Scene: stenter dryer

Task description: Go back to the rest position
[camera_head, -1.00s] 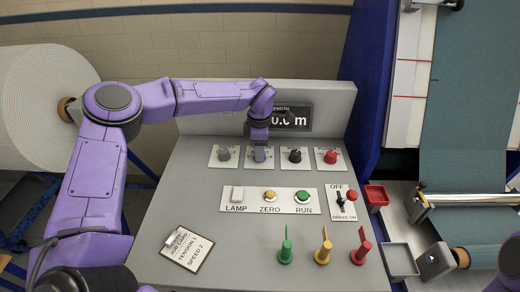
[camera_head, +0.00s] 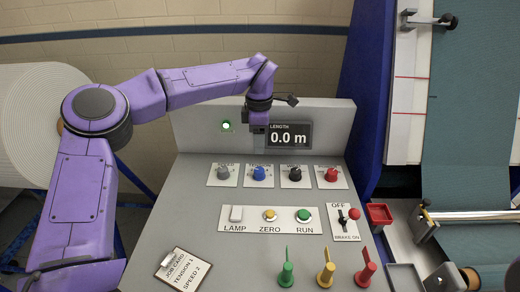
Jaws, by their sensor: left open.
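My left arm comes in from the left and reaches over the grey control console (camera_head: 200,215). My left gripper (camera_head: 259,129) is open and points down, in the air in front of the console's back panel. It is just left of the length display (camera_head: 290,136), which reads 0.0 m. Below it in the picture is the blue knob (camera_head: 259,174), with clear space between them. My right gripper is out of the view.
Grey (camera_head: 223,174), black (camera_head: 295,174) and red (camera_head: 332,174) knobs share the blue knob's row. A green lamp (camera_head: 226,126) glows on the back panel. Green (camera_head: 286,273), yellow (camera_head: 326,274) and red (camera_head: 366,274) upright levers stand at the front. A job card (camera_head: 182,270) lies front left.

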